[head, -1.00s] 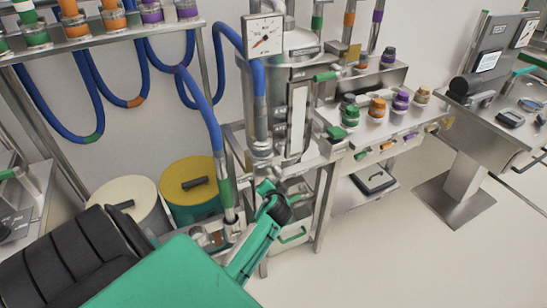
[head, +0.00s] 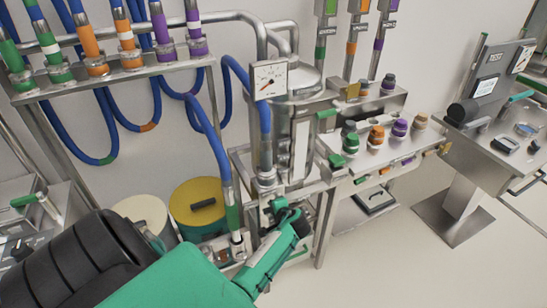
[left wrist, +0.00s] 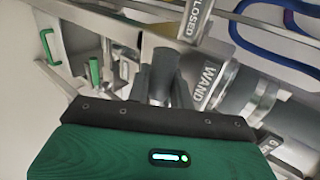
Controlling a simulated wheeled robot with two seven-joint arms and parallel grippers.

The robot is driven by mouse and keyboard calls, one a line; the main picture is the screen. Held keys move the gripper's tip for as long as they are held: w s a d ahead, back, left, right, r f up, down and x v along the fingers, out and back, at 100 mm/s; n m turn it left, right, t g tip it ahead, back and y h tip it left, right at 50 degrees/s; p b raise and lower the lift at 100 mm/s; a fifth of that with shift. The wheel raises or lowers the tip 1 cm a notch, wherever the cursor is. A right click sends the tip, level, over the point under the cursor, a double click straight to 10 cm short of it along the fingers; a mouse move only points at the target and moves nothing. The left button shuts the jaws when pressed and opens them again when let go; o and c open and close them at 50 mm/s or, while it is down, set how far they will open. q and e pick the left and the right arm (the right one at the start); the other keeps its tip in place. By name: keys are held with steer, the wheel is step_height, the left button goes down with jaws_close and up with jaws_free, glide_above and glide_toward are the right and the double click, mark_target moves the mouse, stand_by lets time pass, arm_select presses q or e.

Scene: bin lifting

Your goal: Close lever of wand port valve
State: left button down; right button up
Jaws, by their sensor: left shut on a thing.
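The wand port valve sits low on the steel machine, below the pressure gauge. In the left wrist view the port pipe (left wrist: 245,90) bears a "WAND" label, and a plate marked "CLOSED" (left wrist: 195,20) stands above it. My left gripper (head: 279,207) reaches in from the lower left and is at the valve. In the left wrist view its dark fingers (left wrist: 166,75) are shut on what appears to be the lever, mostly hidden between them. The lever's exact angle cannot be told. My right gripper is in neither view.
A blue hose (head: 205,122) hangs just left of the valve. A yellow-lidded drum (head: 197,203) and a cream-lidded drum (head: 140,213) stand behind my left arm. A shelf with coloured connectors (head: 130,68) is at upper left. The floor (head: 400,265) at right is clear.

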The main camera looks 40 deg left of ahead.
arm_select(q)
steer(key=shift+r, duration=0.1)
stand_by(0.3)
steer(key=c, duration=1.5)
jaws_free()
steer(key=shift+c, duration=0.2)
steer(key=b+v, duration=0.3)
steer(key=v, duration=1)
steer(key=shift+d+r, duration=0.15)
steer(key=shift+d, duration=0.15)
steer(key=shift+s, duration=0.1)
